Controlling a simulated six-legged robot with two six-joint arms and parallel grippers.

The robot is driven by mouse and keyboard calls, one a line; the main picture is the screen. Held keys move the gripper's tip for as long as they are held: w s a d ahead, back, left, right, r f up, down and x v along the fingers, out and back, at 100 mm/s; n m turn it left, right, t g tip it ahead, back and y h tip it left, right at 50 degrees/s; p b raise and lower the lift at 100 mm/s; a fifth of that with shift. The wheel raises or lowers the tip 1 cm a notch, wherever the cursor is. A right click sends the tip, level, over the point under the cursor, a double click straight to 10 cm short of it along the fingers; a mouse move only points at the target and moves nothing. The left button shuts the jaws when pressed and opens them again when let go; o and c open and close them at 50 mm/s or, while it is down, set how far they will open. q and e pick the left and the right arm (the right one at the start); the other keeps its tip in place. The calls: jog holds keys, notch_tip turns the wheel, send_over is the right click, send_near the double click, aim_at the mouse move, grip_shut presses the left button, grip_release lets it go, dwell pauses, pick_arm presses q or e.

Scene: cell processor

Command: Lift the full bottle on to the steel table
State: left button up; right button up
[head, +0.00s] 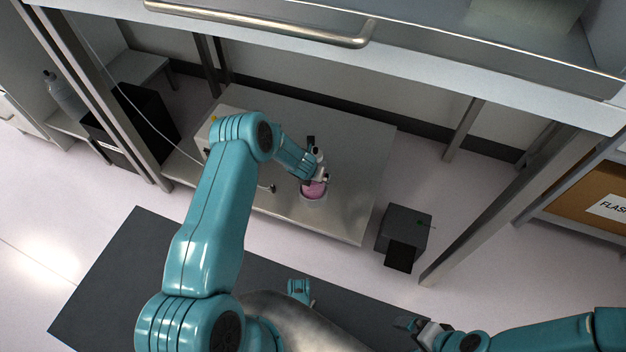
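A bottle with pink contents (314,190) stands upright on the low steel table (345,222), near its front edge. My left gripper (315,178) reaches down over the bottle from the left and hides its top. The fingers are too small and covered to tell whether they are closed on it. My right gripper (428,330) is low in the picture at the right, far from the bottle; its fingers are not clear enough to read.
A large steel bench (440,70) with a bar handle (260,24) overhangs the low table. A dark box (405,228) stands on the floor to its right. A black bin (150,115) and a clear bottle (62,92) are at left. A cardboard box (592,192) is at right.

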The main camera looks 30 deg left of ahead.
pick_arm(q)
jog(key=shift+s+d+f, duration=0.2)
jog(key=shift+s+f, duration=0.25)
jog(key=shift+f, duration=0.35)
jog(key=shift+a, duration=0.1)
jog(key=c, duration=1.2)
jog(key=shift+o, duration=0.2)
jog(key=shift+a+r+p, duration=0.1)
jog(key=shift+r+p, duration=0.3)
jog(key=shift+r, duration=0.1)
jog(key=shift+w+r+p, duration=0.1)
jog(key=shift+r+p, duration=0.45)
jog(key=shift+r, duration=0.05)
jog(key=c, duration=0.3)
notch_tip(320, 180, up, 3)
jog(key=shift+w+r+p, duration=0.1)
jog(key=shift+p, duration=0.9)
jog(key=shift+c, duration=1.2)
jog(key=shift+r+p, duration=0.7)
jog(key=shift+r, duration=0.45)
jog(key=shift+w+f, duration=0.1)
